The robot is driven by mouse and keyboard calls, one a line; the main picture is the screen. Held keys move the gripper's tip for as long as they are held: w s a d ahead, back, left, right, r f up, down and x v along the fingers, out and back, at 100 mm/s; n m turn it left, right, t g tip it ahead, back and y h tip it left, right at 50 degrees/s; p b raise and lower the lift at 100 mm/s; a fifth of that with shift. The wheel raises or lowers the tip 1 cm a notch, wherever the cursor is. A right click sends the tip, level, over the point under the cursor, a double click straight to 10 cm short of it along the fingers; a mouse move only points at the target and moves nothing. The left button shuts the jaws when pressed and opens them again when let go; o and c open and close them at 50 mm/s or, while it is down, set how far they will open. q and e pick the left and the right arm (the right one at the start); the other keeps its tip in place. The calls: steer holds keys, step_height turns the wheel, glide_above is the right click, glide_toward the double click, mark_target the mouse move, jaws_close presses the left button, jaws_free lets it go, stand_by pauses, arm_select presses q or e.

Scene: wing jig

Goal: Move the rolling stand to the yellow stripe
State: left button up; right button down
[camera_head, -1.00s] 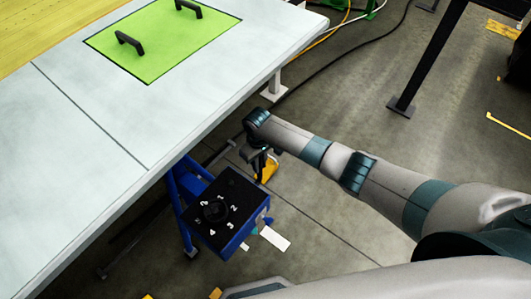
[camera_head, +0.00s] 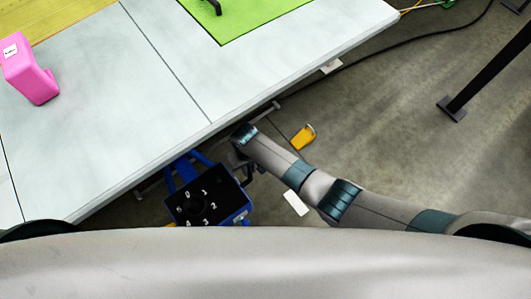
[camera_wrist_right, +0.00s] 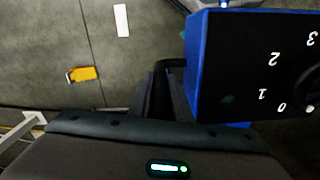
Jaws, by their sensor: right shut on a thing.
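The rolling stand (camera_head: 240,208) is a blue frame and box with a black numbered dial face on top. It stands on the floor close to the edge of the white table, its lower part partly hidden by the table and by my body. In the right wrist view its blue side (camera_wrist_right: 196,62) and dial face fill the right. My right gripper (camera_head: 243,168) is at the stand's far right corner, shut on its black handle (camera_wrist_right: 172,64). No yellow stripe shows clearly on the floor. My left gripper is out of view.
The white table (camera_head: 150,105) overhangs beside the stand, with a pink block (camera_head: 28,68) and green panel (camera_head: 245,18) on it. A yellow wedge (camera_head: 303,137) and a white strip (camera_head: 296,202) lie on the floor. A black post (camera_head: 490,70) stands at right.

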steer(key=shift+s+a, duration=0.2)
steer(key=shift+a, duration=0.05)
steer(key=shift+d, duration=0.1)
steer(key=c, duration=1.6)
jaws_free()
steer(key=shift+c, duration=0.2)
steer(key=shift+r, duration=0.15)
step_height(320, 180, up, 12)
steer(key=shift+f, duration=0.15)
steer(key=shift+s, duration=0.1)
